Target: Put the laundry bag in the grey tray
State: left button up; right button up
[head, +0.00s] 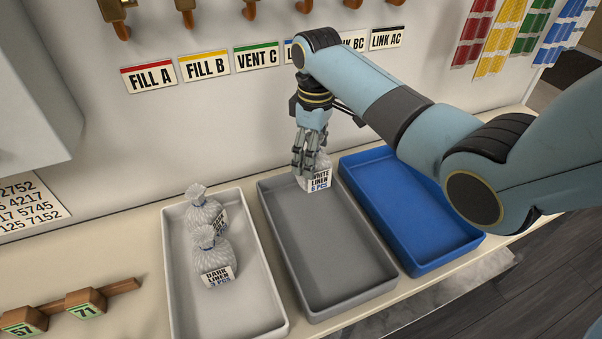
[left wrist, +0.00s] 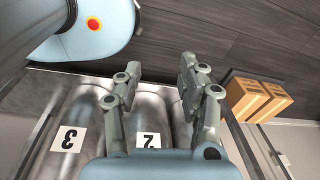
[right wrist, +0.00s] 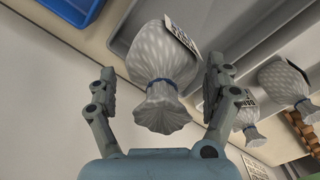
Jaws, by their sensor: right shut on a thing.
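The laundry bag (head: 318,182), whitish with a "WHITE LINEN 5 PCS" tag, is at the back end of the grey tray (head: 345,262). My right gripper (head: 306,168) points down and is shut on the bag, partly covering it. In the right wrist view the bag (right wrist: 162,72), tied with a blue band, sits between the two fingers (right wrist: 160,82). Whether its base touches the tray floor is unclear. My left gripper (left wrist: 160,75) is open and empty in the left wrist view, away from the trays.
A white tray (head: 181,300) on the left holds two tied bags, the front one (head: 212,255) tagged dark linen. A blue tray (head: 405,215) on the right is empty. Hooks and labels line the wall behind. The front of the grey tray is clear.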

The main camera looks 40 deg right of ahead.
jog(key=a+f, duration=0.2)
jog(key=shift+w+a, duration=0.3)
jog(key=shift+w, duration=0.1)
notch_tip(320, 180, down, 3)
jog(key=shift+f, duration=0.4)
jog(key=o, duration=1.2)
jog(key=shift+f, duration=0.1)
jog(key=shift+c, duration=0.2)
pick_arm(q)
jog(key=shift+w, duration=0.85)
jog(key=shift+r, duration=0.15)
pick_arm(e)
jog(key=shift+r, duration=0.5)
pick_arm(q)
jog(key=shift+w+r+p, duration=0.15)
jog(key=shift+r+p, duration=0.15)
pick_arm(e)
notch_tip(320, 180, up, 11)
jog(key=shift+r, duration=0.15)
